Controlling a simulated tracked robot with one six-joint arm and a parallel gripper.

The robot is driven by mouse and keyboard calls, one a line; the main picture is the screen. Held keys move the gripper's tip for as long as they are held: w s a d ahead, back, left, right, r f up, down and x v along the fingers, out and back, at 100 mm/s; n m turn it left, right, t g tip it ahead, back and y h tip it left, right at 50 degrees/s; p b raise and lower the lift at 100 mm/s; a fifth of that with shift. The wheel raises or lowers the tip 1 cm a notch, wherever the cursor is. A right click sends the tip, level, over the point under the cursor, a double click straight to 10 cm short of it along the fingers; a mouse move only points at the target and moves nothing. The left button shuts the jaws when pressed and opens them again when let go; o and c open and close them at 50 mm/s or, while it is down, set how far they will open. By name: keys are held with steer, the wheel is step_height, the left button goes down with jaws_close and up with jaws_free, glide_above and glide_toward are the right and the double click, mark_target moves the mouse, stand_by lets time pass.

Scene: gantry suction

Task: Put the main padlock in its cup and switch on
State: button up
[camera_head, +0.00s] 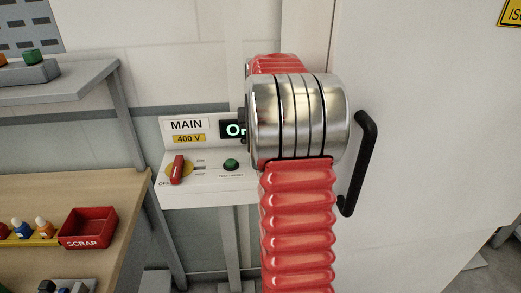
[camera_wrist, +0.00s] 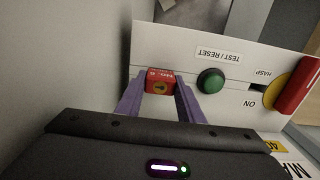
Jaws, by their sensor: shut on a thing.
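My gripper (camera_wrist: 159,92), with purple fingers, is shut on the red padlock (camera_wrist: 159,75) in the wrist view. The padlock has pale lettering and a brass-coloured patch. It is close to the white panel, beside the green TEST/RESET button (camera_wrist: 210,81); whether it touches the panel I cannot tell. No cup can be made out. The red switch handle (camera_head: 177,169) is on the MAIN panel (camera_head: 205,191), its lower end towards OFF. The handle also shows at the right of the wrist view (camera_wrist: 299,86). In the head view my arm hides my gripper and the padlock.
A lit display (camera_head: 232,129) is partly hidden by my arm. A cabinet door with a black handle (camera_head: 360,160) is at the right. At the left are a wooden bench (camera_head: 90,185) with a red SCRAP bin (camera_head: 88,228) and a grey shelf (camera_head: 60,90).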

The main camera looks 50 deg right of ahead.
steer(key=shift+f, duration=0.25)
steer(key=o, duration=1.2)
steer(key=shift+f, duration=0.1)
step_height(320, 180, up, 14)
steer(key=shift+f, duration=0.1)
steer(key=shift+c, duration=0.3)
